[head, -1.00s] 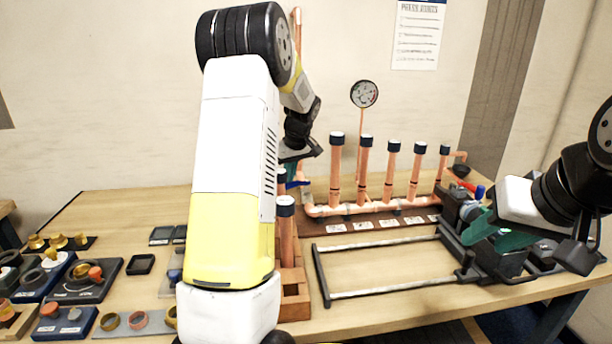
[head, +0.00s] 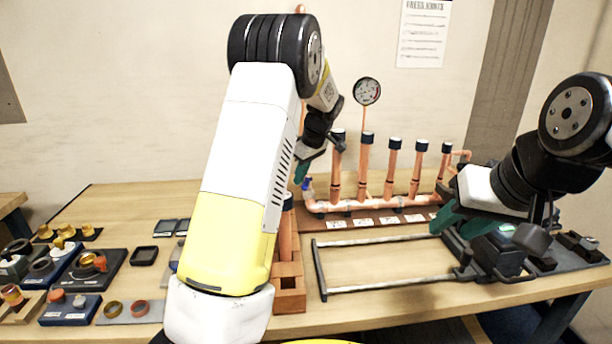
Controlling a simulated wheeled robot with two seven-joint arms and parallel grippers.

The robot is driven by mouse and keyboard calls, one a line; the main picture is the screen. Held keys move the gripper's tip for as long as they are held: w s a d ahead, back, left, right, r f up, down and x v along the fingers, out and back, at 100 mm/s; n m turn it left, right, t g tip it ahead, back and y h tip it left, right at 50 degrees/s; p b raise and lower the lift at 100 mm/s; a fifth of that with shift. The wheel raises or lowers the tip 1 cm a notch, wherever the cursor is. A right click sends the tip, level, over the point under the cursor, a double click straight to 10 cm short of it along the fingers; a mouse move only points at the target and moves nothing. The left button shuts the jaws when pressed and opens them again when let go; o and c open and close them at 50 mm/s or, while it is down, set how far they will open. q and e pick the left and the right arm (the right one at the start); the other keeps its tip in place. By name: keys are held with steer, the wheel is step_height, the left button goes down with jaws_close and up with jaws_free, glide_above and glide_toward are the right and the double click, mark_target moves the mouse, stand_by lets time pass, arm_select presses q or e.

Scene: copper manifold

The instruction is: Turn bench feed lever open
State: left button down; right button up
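A small blue part (head: 307,184), which looks like the feed lever's handle, shows at the left end of the copper manifold (head: 350,205). My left arm hides much of the area around it, so its angle is hard to tell. My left gripper (head: 301,172) points down just above and left of the blue part; whether they touch is unclear, and its finger gap is not visible. My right gripper (head: 460,221) is at the right, over the dark clamp device (head: 495,250), with its green fingers apart and nothing seen between them.
Several capped copper pipes and a pressure gauge (head: 367,91) rise from the manifold. A metal frame (head: 375,290) lies in front. A wooden block rack (head: 289,296) stands beside my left arm. Trays of fittings (head: 95,270) fill the left of the table.

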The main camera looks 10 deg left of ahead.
arm_select(q)
steer(key=shift+d, duration=0.25)
stand_by(0.4)
